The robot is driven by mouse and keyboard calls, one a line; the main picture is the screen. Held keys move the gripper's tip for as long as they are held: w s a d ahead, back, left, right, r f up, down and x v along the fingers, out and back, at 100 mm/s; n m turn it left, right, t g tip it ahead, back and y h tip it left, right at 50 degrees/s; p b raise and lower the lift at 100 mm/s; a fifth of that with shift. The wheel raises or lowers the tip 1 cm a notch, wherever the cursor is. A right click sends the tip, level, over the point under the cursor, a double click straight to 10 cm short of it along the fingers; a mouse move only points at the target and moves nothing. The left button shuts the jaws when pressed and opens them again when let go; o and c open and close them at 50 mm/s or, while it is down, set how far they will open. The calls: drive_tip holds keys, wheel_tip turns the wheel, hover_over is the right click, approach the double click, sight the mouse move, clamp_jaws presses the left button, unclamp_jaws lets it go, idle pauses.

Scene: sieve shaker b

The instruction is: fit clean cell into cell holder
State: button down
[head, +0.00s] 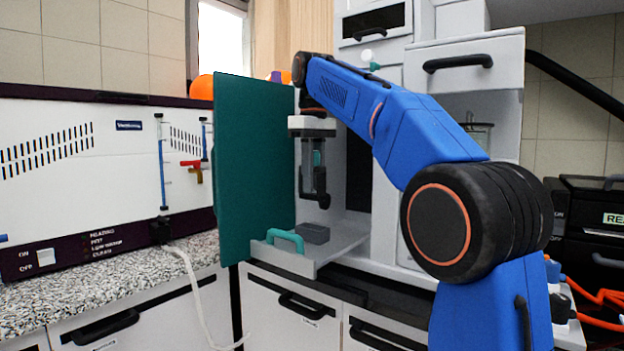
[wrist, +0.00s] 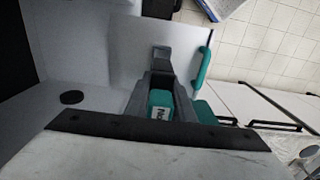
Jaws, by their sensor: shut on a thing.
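The clean cell is a small teal block with a pale label. In the wrist view the clean cell (wrist: 160,99) sits between the fingers of my gripper; its label is only partly readable. In the head view my gripper (head: 316,198) points down inside the open cabinet, shut on the cell, with a sliver of teal showing between its parts. A dark grey block, which looks like the cell holder (head: 312,233), stands on the grey tray below my gripper, with a visible gap between. It also seems to show in the wrist view (wrist: 162,56), beyond the cell. Its opening is hidden.
The grey tray (head: 345,240) has a teal handle (head: 286,239) at its front. An open teal door (head: 253,165) stands close on the left. A white cabinet wall is on the right. A round black spot (wrist: 71,97) shows on the grey surface in the wrist view.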

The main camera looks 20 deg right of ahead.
drive_tip(key=shift+f, duration=2.85)
drive_tip(key=shift+f, duration=1.5)
drive_tip(key=c, duration=1.4)
unclamp_jaws()
drive_tip(key=shift+c, duration=0.2)
drive_tip(key=shift+r, duration=3.7)
